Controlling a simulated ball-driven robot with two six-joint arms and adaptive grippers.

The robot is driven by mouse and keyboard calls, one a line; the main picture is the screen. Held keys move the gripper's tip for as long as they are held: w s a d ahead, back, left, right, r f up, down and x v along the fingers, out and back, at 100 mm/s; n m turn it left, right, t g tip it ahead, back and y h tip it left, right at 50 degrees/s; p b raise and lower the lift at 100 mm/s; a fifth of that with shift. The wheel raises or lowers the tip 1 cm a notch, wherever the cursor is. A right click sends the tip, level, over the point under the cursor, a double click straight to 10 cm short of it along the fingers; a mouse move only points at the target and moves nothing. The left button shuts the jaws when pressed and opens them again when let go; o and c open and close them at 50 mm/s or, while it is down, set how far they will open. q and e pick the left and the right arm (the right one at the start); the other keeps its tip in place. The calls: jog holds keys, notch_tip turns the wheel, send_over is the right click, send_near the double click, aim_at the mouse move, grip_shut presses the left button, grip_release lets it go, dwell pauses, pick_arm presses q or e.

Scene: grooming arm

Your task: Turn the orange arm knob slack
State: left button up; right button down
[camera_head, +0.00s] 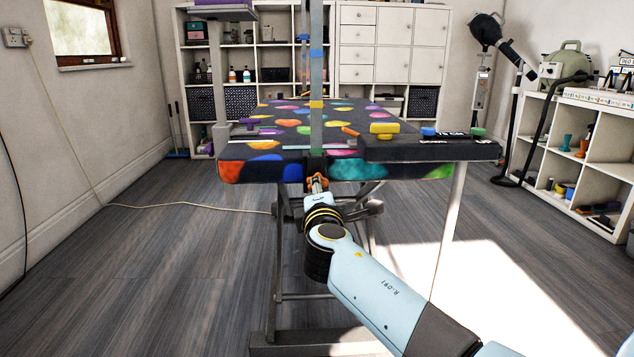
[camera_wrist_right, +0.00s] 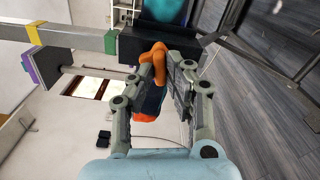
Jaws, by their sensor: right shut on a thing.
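The orange arm knob (camera_head: 317,181) sits at the near edge of the grooming table, at the foot of the upright grey arm post (camera_head: 316,120). In the right wrist view the orange knob (camera_wrist_right: 153,58) lies between the fingers, in front of a dark clamp block (camera_wrist_right: 150,44). My right gripper (camera_head: 317,188) reaches the knob from the front and is shut on it. It also shows in the right wrist view (camera_wrist_right: 158,75), with a finger on each side of the knob. The fingers partly hide the knob. My left gripper is not seen.
The grooming table (camera_head: 262,171) has a colourful patterned top. A dark side shelf (camera_head: 430,151) at its right holds a yellow knob (camera_head: 384,129) and other small items. White shelving (camera_head: 588,150) stands at the right. The floor left of the table is mostly clear, with a cable across it.

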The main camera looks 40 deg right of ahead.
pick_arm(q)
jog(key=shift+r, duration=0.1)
pick_arm(e)
jog(key=shift+f, duration=0.1)
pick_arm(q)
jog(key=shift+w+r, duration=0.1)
pick_arm(e)
jog(key=shift+n, duration=0.4)
pick_arm(q)
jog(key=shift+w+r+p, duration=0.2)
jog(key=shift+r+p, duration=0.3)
jog(key=shift+p, duration=0.05)
pick_arm(e)
jog(key=shift+n, duration=1.2)
jog(key=n+p, duration=0.1)
jog(key=n, duration=0.1)
jog(key=shift+n, duration=0.3)
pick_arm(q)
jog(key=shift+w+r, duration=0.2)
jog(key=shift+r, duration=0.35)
pick_arm(e)
jog(key=c, duration=1.2)
grip_release()
jog(key=shift+c, duration=0.2)
